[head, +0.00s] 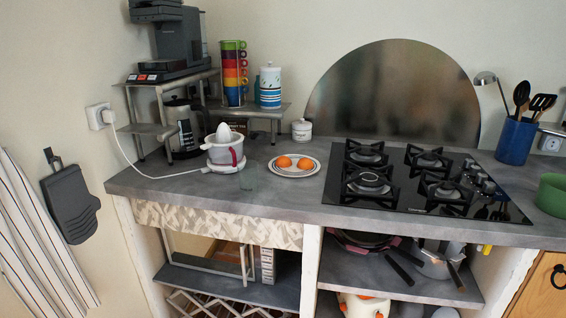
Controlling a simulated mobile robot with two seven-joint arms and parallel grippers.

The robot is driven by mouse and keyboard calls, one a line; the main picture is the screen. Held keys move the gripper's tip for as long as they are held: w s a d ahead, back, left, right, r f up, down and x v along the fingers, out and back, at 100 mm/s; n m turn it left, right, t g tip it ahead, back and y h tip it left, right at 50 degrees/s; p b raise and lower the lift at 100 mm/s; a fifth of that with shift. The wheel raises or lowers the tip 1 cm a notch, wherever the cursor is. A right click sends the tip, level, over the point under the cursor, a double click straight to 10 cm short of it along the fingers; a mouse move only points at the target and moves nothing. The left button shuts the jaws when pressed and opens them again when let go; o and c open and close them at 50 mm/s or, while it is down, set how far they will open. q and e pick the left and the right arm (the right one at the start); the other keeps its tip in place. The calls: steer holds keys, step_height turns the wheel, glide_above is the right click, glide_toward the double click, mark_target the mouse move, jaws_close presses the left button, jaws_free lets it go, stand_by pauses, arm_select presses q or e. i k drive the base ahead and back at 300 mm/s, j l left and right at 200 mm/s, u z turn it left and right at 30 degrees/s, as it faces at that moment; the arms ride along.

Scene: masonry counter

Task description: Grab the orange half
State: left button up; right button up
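Two orange halves lie side by side on a white plate (296,173) on the grey counter. The left orange half (284,161) and the right orange half (305,163) both look rounded side up. A white citrus juicer (224,150) with a ribbed cone stands left of the plate. Neither of my grippers shows in the head view.
A black gas hob (420,183) lies right of the plate. A small white lidded jar (302,130) stands behind it. A metal shelf (165,87) with a coffee machine and stacked cups (233,75) stands at the back left. The juicer's white cord crosses the left counter.

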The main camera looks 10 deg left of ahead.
mark_target(283, 161)
steer(key=i+l, duration=0.2)
steer(key=i+l+u, duration=0.55)
steer(key=i+l, duration=0.05)
